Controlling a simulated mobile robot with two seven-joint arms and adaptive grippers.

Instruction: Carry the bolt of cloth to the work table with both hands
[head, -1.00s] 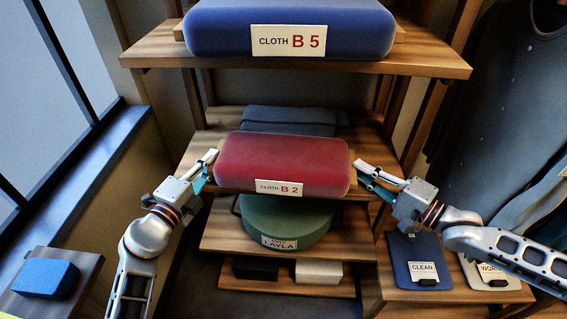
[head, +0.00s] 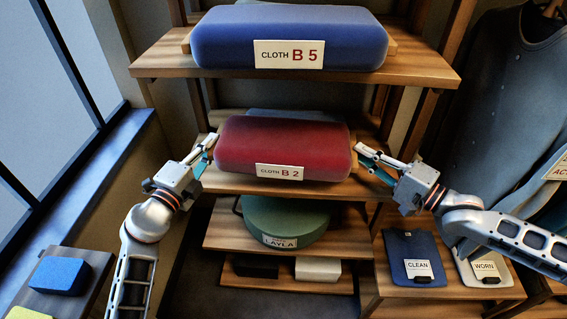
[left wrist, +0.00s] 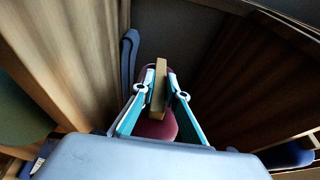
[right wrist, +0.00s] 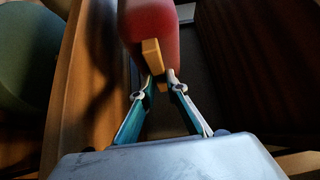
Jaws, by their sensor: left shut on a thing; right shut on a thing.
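The bolt of cloth (head: 283,145) is a red padded roll on a wooden core, tagged "CLOTH B 2". It is level, just above the middle shelf (head: 290,188). My left gripper (head: 212,143) is at its left end, shut on the core, whose wooden end (left wrist: 158,88) shows between the fingers in the left wrist view. My right gripper (head: 360,153) is shut on the core at the right end. In the right wrist view a wooden end piece (right wrist: 151,55) shows by the fingers. No table in view is marked as the work table.
A blue bolt tagged "CLOTH B 5" (head: 290,35) lies on the shelf above. A green round thing tagged "LAYLA" (head: 285,222) sits below. A blue block (head: 60,272) lies at lower left, by the window.

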